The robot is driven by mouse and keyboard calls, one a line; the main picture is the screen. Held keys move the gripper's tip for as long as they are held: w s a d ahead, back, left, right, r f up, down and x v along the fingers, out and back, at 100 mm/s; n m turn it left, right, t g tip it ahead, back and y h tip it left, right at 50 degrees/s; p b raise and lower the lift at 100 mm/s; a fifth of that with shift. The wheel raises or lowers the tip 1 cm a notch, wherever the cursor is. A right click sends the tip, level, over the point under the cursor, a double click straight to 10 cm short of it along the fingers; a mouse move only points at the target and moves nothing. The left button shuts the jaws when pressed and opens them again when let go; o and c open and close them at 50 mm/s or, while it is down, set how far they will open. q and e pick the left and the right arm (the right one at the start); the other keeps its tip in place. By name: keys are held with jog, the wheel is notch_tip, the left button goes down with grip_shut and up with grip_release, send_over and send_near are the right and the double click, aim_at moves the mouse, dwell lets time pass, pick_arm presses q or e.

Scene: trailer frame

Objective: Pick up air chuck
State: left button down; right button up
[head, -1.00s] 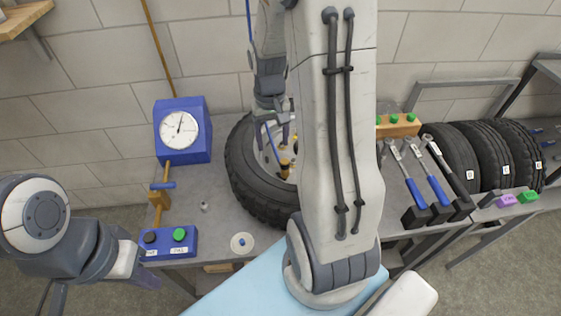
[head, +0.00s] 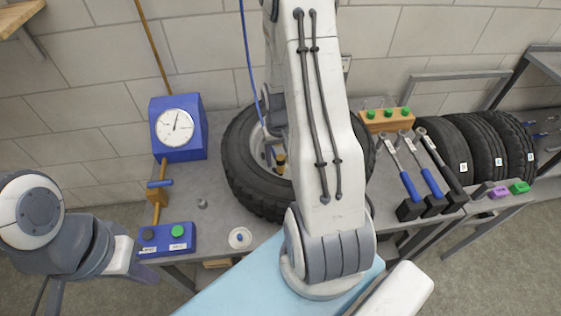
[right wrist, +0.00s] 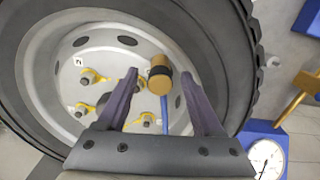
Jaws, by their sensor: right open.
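The air chuck, a brass-coloured cylinder with a dark band, shows in the right wrist view (right wrist: 159,78) in front of the wheel rim, with a blue hose below it. In the head view the chuck (head: 280,163) is beside my right arm, over the tyre's centre. My right gripper (right wrist: 158,80) is open, its two dark fingers pointing toward the rim, with the chuck between them in the picture. I cannot tell whether they touch it. In the head view my arm mostly hides this gripper. Only links of my left arm show; its gripper is not in view.
The tyre (head: 243,178) lies on the grey bench. A blue gauge (head: 180,128) and a blue button box (head: 167,240) are to its left. Wrenches (head: 425,172) and a wooden block with green knobs (head: 388,120) are to its right. Several tyres (head: 487,150) stand further right.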

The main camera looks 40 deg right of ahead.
grip_shut()
dwell(0.3)
